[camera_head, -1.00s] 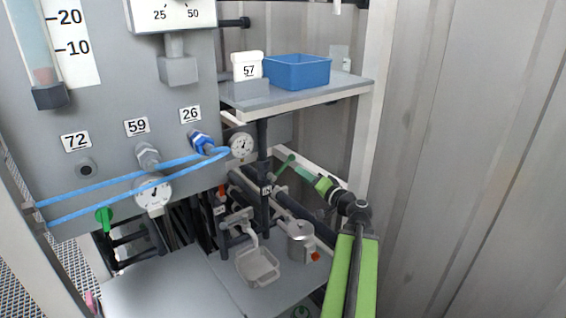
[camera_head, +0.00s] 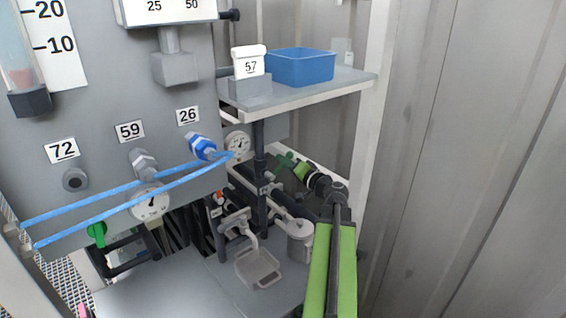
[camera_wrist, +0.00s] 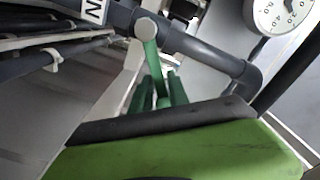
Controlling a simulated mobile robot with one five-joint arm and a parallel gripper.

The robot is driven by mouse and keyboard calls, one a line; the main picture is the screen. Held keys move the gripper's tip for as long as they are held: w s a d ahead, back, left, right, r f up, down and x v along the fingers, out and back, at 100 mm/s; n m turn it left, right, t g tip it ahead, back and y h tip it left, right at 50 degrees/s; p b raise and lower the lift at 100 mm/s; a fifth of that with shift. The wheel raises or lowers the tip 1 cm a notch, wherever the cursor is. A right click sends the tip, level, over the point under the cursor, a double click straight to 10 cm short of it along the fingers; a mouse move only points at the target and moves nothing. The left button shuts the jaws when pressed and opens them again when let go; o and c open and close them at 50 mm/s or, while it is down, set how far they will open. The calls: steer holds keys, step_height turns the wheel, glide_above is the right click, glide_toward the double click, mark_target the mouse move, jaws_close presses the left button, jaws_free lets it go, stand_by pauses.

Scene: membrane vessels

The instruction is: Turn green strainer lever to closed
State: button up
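The green lever (camera_head: 285,159) is behind the dark post, under the shelf. In the wrist view the green lever (camera_wrist: 151,52) runs down from a round grey pivot on a dark pipe. My gripper (camera_head: 298,168) reaches in from the right and is at the lever. In the wrist view the two dark green fingers of my gripper (camera_wrist: 157,92) stand apart, with the lever's lower end between them. Whether either finger touches it I cannot tell. My bright green arm part hides the bottom of the wrist view.
A dark post (camera_head: 260,150) and a gauge (camera_head: 238,146) stand left of the gripper. The shelf (camera_head: 300,97) with a blue bin (camera_head: 300,67) is above. A grey canister (camera_head: 299,241) and a tray (camera_head: 257,266) are below. A corrugated wall (camera_head: 460,160) closes the right side.

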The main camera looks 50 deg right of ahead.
jaws_close()
steer(key=shift+f, duration=0.1)
stand_by(0.9)
